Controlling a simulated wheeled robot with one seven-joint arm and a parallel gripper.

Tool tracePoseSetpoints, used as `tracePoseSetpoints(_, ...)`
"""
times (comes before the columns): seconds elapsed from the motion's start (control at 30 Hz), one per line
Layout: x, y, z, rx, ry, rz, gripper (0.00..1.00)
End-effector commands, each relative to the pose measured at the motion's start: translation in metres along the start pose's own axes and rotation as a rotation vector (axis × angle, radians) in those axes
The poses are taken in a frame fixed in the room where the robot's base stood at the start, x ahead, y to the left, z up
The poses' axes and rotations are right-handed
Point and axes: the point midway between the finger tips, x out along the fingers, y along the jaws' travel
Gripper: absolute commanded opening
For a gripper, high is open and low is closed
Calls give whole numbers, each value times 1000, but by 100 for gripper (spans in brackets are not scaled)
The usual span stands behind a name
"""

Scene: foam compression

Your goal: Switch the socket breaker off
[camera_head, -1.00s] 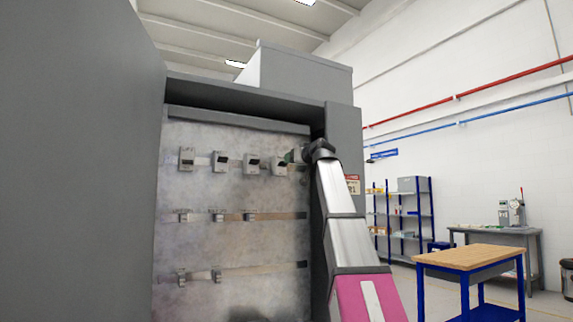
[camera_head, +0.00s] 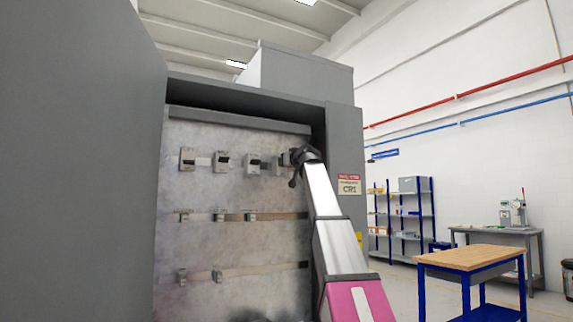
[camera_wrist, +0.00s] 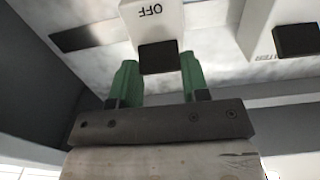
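In the wrist view, a pale breaker housing (camera_wrist: 150,18) with inverted "OFF" lettering has a black lever (camera_wrist: 158,57) at its lower end. My gripper (camera_wrist: 158,73) has its two green fingers apart, one on each side of the lever in this view; whether they touch it cannot be told. In the head view, my gripper (camera_head: 297,163) is at the right end of the top breaker row, with its fingers hardly visible. I cannot read any label naming the socket breaker. Three top-row breakers show clearly: left (camera_head: 187,159), second (camera_head: 221,162) and third (camera_head: 252,165).
A second breaker (camera_wrist: 280,28) with a black lever stands close to the right in the wrist view. The open grey cabinet (camera_head: 345,140) encloses my gripper, its side wall near my arm. Lower breaker rows sit below. A wooden-topped table (camera_head: 470,256) stands outside, right.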

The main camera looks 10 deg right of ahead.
Motion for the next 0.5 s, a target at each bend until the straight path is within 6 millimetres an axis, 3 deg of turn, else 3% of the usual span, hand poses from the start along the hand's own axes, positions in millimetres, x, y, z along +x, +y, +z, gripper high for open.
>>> tracePoseSetpoints(0.5, -3, -1, 6, 2, 82, -1, 19)
